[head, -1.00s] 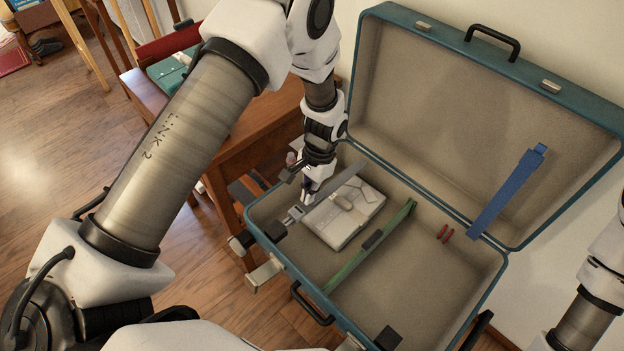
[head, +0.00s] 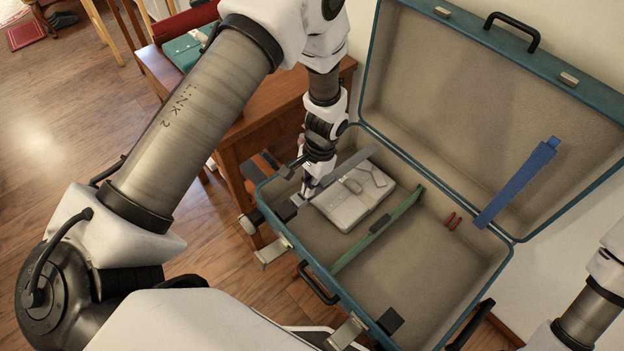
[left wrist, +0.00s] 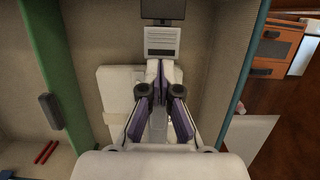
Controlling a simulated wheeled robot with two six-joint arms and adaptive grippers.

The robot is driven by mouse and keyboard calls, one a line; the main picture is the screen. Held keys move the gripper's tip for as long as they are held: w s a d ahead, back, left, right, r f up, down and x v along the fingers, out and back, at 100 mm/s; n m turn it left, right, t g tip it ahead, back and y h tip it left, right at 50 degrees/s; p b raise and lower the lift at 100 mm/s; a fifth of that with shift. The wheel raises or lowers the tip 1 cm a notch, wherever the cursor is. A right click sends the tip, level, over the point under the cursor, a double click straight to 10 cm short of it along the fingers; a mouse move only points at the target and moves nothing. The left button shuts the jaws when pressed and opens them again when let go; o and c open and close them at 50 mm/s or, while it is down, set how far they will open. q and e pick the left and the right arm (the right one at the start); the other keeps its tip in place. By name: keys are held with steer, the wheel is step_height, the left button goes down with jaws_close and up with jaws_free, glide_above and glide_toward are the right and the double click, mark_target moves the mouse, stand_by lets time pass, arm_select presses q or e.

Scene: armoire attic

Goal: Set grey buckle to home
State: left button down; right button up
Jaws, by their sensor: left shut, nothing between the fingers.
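The grey buckle (left wrist: 162,41) shows in the left wrist view as a small light-grey plate with slots, just beyond my fingertips, with a dark block above it. In the head view the grey strap (head: 347,170) runs across the left part of the open teal suitcase (head: 435,287), partly hidden by my arm. My left gripper (head: 305,193) points down near the strap's front end. In the left wrist view its fingers (left wrist: 160,66) are together at the tips and hold nothing. I cannot tell whether they touch the buckle. My right gripper is out of view.
A pale case (head: 352,207) lies under the grey strap. A green strap (head: 378,232) crosses the suitcase middle. A blue strap (head: 516,184) leans at the open lid. Small red pieces (head: 453,220) lie right of the green strap. The right part of the suitcase floor is clear.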

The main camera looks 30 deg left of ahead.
arm_select(q)
steer(key=shift+s, duration=0.15)
steer(key=a+v, duration=0.1)
steer(key=v, duration=1.1)
steer(key=shift+d, duration=0.45)
steer(key=shift+w, duration=0.2)
